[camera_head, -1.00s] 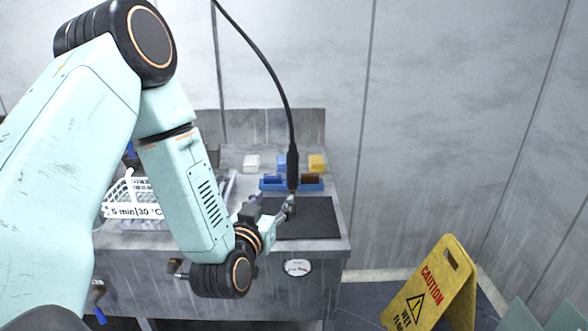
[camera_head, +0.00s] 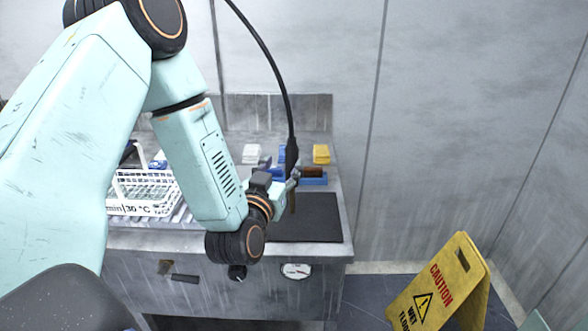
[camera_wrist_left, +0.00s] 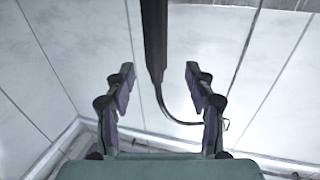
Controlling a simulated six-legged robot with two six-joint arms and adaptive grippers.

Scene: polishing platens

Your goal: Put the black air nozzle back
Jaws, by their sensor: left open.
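The black air nozzle (camera_head: 291,152) hangs on a black hose over the bench, its body roughly upright. In the left wrist view the nozzle (camera_wrist_left: 154,45) comes down from the top between the two fingers, and a thin dark tube curves from its lower end to the right. My left gripper (camera_head: 281,169) is at the nozzle's lower part in the head view. In the wrist view the left gripper (camera_wrist_left: 160,88) has its fingers spread, with visible gaps on both sides of the nozzle. My right gripper is not in view.
A black mat (camera_head: 307,218) lies on the grey bench below. Behind it are a blue holder (camera_head: 314,181) and a yellow block (camera_head: 321,153). A white rack (camera_head: 145,190) stands left. A yellow caution sign (camera_head: 440,285) stands on the floor at right.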

